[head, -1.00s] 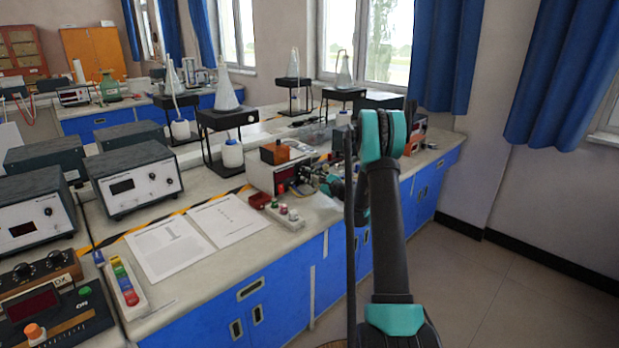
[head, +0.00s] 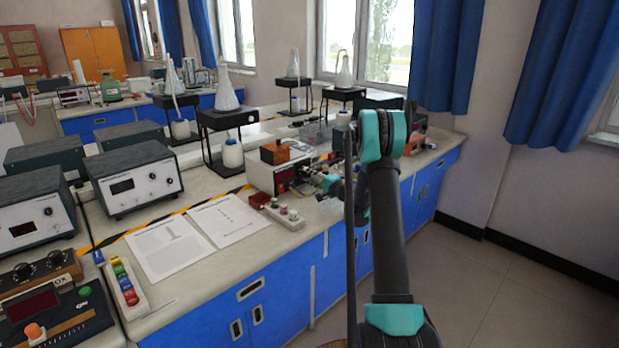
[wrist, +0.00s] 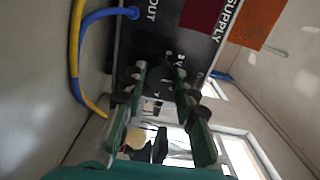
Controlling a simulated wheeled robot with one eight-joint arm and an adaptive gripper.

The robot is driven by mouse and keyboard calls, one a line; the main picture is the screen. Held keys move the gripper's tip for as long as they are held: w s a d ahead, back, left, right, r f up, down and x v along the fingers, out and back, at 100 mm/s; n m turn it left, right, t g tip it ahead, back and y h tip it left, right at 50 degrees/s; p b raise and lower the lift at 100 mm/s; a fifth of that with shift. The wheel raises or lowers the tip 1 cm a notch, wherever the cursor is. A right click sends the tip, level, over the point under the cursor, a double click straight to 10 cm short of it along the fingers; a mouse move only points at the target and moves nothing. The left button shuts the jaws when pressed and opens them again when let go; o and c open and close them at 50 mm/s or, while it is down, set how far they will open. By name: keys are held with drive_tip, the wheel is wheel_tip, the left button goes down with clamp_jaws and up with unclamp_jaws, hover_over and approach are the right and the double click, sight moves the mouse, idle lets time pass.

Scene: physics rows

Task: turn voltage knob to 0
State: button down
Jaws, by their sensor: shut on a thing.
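The power supply (head: 262,178) is a light box with a dark front and a red display, on the bench in the head view. In the wrist view its black panel (wrist: 205,48) fills the top, with "SUPPLY" and "OUT" lettering. My gripper (wrist: 160,72) has its two fingertips at this panel, either side of a dark spot where the voltage knob sits. The knob is hardly told from the black panel, and its pointer and scale cannot be read. In the head view my gripper (head: 312,187) is small and partly hidden at the supply's front.
A yellow and blue cable (wrist: 73,60) runs beside the panel to a blue plug (wrist: 132,12). Papers (head: 168,247) lie to the left.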

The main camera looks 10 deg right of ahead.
drive_tip(key=shift+n, duration=2.3)
drive_tip(key=shift+f, duration=0.1)
drive_tip(key=c, duration=1.2)
unclamp_jaws()
drive_tip(key=v, duration=1.2)
